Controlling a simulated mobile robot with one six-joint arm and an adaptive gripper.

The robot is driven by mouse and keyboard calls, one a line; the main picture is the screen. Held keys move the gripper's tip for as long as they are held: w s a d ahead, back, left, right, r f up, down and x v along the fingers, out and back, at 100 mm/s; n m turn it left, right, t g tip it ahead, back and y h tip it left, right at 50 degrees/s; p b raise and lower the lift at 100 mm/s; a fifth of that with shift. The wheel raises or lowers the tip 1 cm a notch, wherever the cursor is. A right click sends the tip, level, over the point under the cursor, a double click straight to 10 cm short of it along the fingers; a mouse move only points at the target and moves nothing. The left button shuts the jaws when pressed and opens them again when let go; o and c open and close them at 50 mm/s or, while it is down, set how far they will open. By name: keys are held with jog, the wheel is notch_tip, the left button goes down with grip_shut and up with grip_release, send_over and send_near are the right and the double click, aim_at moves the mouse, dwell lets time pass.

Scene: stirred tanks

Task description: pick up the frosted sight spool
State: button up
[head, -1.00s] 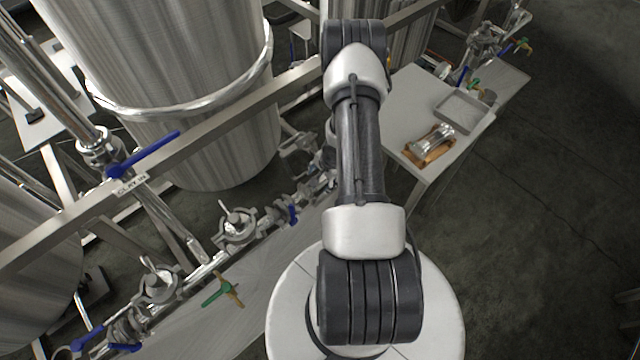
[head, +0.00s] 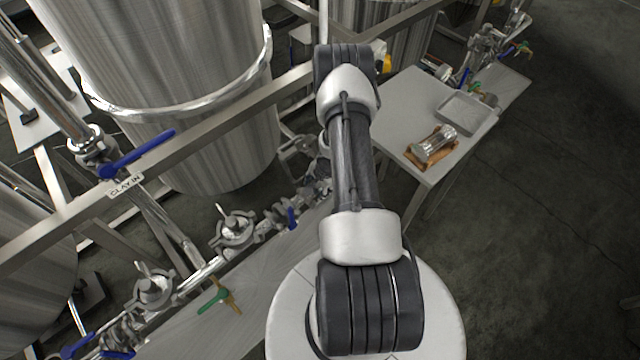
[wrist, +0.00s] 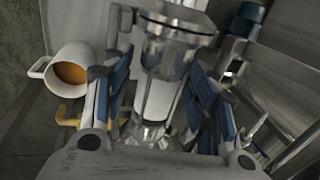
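In the wrist view, a sight spool (wrist: 163,97) with metal end flanges and a pale, whitish middle lies between my gripper's (wrist: 160,85) two blue-padded fingers. The fingers stand apart, with a small gap visible beside the spool; I see no clear grip. In the head view my gripper and this spool are hidden behind my arm. Another sight spool (head: 435,145), shiny and clear-looking, lies on an orange-brown mat (head: 418,158) on the table (head: 405,105).
A white mug (wrist: 66,72) with brown liquid stands left of my gripper in the wrist view, near a yellow item (wrist: 68,116). A grey tray (head: 467,110) sits on the table. Steel tanks (head: 180,80), pipes and a rail (head: 215,125) fill the left side.

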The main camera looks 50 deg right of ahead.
grip_shut()
dwell(0.4)
jog(key=shift+r, duration=0.1)
notch_tip(320, 180, up, 20)
jog(key=p, duration=1.2)
jog(key=shift+p, duration=0.4)
